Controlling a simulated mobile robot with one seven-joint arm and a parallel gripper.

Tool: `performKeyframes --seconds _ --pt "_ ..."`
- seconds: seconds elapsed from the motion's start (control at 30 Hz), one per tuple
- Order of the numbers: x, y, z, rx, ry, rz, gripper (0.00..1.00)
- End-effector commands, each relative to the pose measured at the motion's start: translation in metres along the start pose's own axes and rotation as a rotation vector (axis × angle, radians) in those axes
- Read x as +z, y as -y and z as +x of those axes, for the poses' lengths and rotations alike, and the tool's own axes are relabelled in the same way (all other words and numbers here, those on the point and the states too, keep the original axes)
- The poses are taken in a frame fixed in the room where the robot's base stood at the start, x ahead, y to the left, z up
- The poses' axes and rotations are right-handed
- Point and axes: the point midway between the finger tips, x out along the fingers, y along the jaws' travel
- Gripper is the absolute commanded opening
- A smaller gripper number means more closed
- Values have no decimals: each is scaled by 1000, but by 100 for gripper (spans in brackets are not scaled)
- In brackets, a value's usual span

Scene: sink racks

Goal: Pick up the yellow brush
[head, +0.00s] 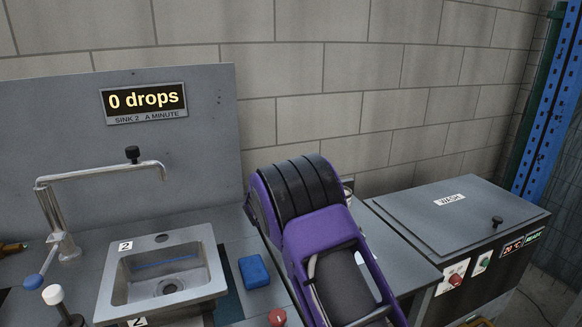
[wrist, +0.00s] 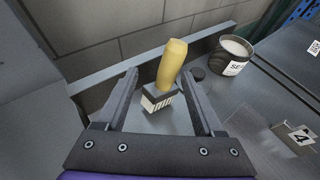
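The yellow brush shows in the wrist view, with a yellow handle (wrist: 172,64) rising from a dark block with white stripes (wrist: 158,98). It stands on the grey counter near the wall, its handle leaning slightly right in the picture. My gripper (wrist: 160,74) is open, with one finger on each side of the brush in this view. Gaps show between the fingers and the brush, and how far it is beyond the fingertips is hard to tell. In the head view my purple arm covers this area, and neither brush nor gripper can be seen.
The sink (head: 165,275), blue sponge (head: 254,271) and WASH box (head: 465,222) flank my arm.

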Motion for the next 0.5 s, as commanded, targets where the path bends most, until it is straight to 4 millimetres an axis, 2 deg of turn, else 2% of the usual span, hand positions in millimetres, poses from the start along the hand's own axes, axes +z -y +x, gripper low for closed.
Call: performKeyframes --seconds 0.13,0.4,0.5 --pt "4 -1 15 0 7 2 69" --pt "5 -2 17 2 8 2 69" --pt "5 -2 17 2 9 1 51"
